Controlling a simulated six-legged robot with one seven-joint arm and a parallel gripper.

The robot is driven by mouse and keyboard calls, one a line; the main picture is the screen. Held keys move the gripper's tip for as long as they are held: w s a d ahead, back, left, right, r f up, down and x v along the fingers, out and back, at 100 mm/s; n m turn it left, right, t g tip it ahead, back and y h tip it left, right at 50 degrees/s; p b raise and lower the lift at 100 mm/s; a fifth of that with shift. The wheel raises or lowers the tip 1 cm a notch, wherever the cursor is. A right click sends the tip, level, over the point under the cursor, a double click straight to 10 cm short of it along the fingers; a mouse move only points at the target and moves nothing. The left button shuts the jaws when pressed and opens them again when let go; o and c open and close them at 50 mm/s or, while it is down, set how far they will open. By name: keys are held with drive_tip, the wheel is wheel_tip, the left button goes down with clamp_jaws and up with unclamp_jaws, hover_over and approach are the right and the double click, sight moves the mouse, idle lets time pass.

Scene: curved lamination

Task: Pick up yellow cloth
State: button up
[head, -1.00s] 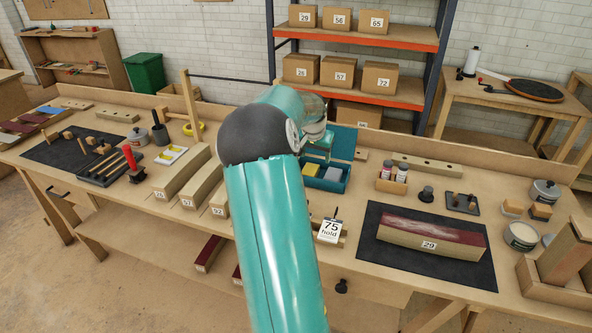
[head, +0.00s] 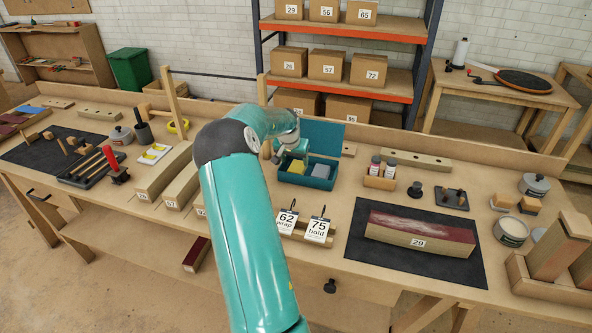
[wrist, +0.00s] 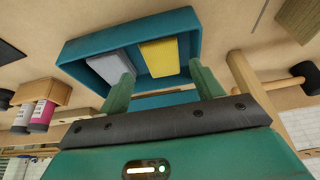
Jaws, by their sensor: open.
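The yellow cloth (head: 294,167) lies in an open teal box (head: 318,183) on the workbench, in its left part. A grey-blue cloth (head: 320,173) lies beside it on the right. In the wrist view the yellow cloth (wrist: 159,57) is flat in the box, with the grey one (wrist: 112,59) to its left. My gripper (wrist: 160,85) is open and empty, its two green fingers apart at the near side of the box. In the head view my gripper (head: 290,156) is over the box's left back area, partly hidden by my arm.
The box's raised teal lid (head: 325,138) stands behind it. Bottles in a wooden holder (head: 381,172) stand to its right. Cards 62 (head: 287,222) and 75 (head: 318,230) stand in front. A mallet (wrist: 295,80) shows at right in the wrist view.

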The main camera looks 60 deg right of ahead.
sight(296, 168)
drive_tip(key=x, duration=0.6)
drive_tip(key=shift+w+d+f, duration=0.1)
drive_tip(key=shift+d+f, duration=0.05)
drive_tip(key=c, duration=0.7)
